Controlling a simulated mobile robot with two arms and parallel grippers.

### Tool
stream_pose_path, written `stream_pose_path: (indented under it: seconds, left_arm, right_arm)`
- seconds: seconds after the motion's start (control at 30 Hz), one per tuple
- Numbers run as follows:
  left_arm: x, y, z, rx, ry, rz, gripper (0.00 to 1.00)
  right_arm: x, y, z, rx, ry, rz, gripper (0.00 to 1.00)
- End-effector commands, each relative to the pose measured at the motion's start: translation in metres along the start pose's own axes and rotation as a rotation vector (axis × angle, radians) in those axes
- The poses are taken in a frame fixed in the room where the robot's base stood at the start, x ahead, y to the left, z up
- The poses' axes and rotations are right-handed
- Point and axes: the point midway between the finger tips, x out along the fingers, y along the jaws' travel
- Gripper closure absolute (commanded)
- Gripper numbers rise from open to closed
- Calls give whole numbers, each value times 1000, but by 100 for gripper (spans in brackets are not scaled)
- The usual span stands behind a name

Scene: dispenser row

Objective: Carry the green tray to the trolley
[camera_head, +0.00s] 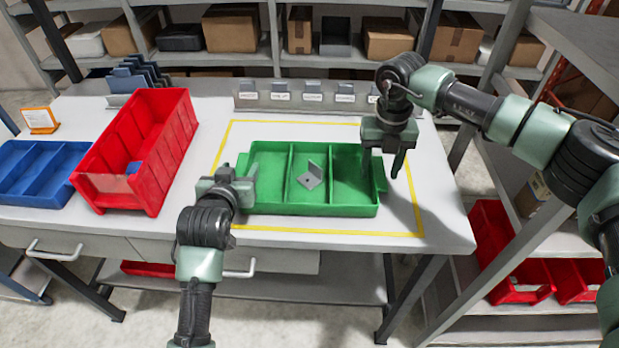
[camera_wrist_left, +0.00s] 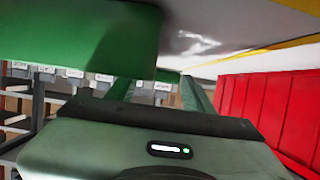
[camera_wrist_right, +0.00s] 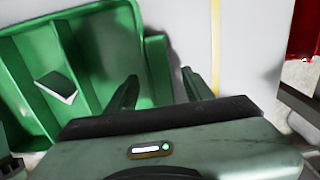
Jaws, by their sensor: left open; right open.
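The green tray (camera_head: 315,208) lies on the table inside a yellow outline. It has three compartments, and a grey bracket (camera_head: 311,176) sits in the middle one. My left gripper (camera_head: 240,176) is open at the tray's left end; the tray's green wall (camera_wrist_left: 80,40) fills the upper left of the left wrist view. My right gripper (camera_head: 384,166) is open, pointing down at the tray's right end. In the right wrist view, the tray's end tab (camera_wrist_right: 158,70) shows between the spread fingers (camera_wrist_right: 160,90). Contact cannot be told at either end. I cannot identify the trolley.
A red bin (camera_head: 120,195) and a blue divided tray (camera_head: 45,170) stand left on the table. An orange-edged sign (camera_head: 40,120) and labelled holders (camera_head: 300,97) are behind. Shelving with red bins (camera_head: 510,260) stands right. The table's front right is clear.

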Motion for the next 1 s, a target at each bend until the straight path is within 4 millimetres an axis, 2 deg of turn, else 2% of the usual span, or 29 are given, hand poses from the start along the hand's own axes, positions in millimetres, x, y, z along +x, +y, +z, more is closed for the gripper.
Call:
stream_pose_path:
  seconds: [0.2,0.27,0.4,0.77,1.0]
  left_arm:
    - [0,0,0,0,0,0,48]
    - [0,0,0,0,0,0,62]
    - [0,0,0,0,0,0,100]
    - [0,0,-1,0,2,0,100]
    - [-6,0,-14,0,2,0,100]
  right_arm:
    - [0,0,0,0,0,0,48]
    - [0,0,0,0,0,0,62]
    - [0,0,0,0,0,0,100]
    - [-2,0,0,0,-1,1,100]
    - [-16,0,1,1,-2,1,100]
